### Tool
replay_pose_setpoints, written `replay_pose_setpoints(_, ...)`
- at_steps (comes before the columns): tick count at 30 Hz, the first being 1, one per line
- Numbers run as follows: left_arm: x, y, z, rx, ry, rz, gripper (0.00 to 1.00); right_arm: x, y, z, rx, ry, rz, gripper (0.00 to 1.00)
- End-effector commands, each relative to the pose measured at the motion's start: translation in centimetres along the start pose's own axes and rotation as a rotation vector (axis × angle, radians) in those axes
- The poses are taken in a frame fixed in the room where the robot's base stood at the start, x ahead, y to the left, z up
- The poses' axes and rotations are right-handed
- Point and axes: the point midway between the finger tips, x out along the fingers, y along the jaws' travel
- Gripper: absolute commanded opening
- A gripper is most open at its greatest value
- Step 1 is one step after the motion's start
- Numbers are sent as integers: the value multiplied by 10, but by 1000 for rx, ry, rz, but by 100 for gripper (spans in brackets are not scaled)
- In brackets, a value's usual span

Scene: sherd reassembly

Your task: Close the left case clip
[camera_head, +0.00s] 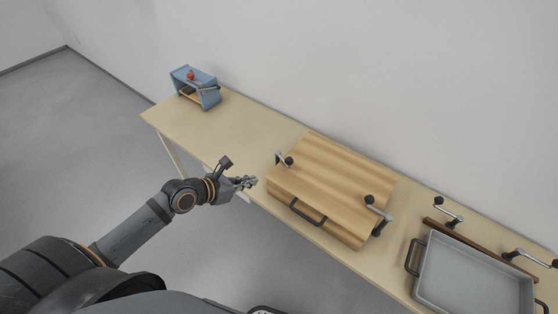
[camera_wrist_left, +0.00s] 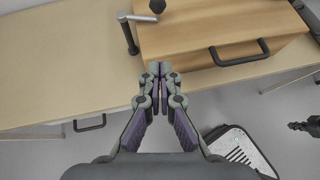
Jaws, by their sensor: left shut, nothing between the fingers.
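The wooden case (camera_head: 335,185) lies closed-looking on the table, with a dark handle (camera_head: 308,211) on its front; it also shows in the left wrist view (camera_wrist_left: 200,33). The left case clip (camera_head: 280,157), a metal lever with a black knob, is at the case's left end; in the left wrist view its lever (camera_wrist_left: 137,17) is near the top. Whether it is latched I cannot tell. My left gripper (camera_head: 250,182) is shut and empty, left of the case's front left corner and apart from the clip.
The right clip (camera_head: 378,210) is at the case's other end. A grey tray (camera_head: 418,285) and loose crank-like levers are farther right. A blue stand (camera_head: 210,98) with a red item is at the far left of the table (camera_head: 235,128). The table between stand and case is clear.

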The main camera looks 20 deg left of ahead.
Motion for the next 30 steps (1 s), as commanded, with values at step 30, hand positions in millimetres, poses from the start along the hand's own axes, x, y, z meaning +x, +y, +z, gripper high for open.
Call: replay_pose_setpoints(30, 121, 1, 31, 0, -1, 3, 0, 15, -7, 2, 3, -1, -6, 0)
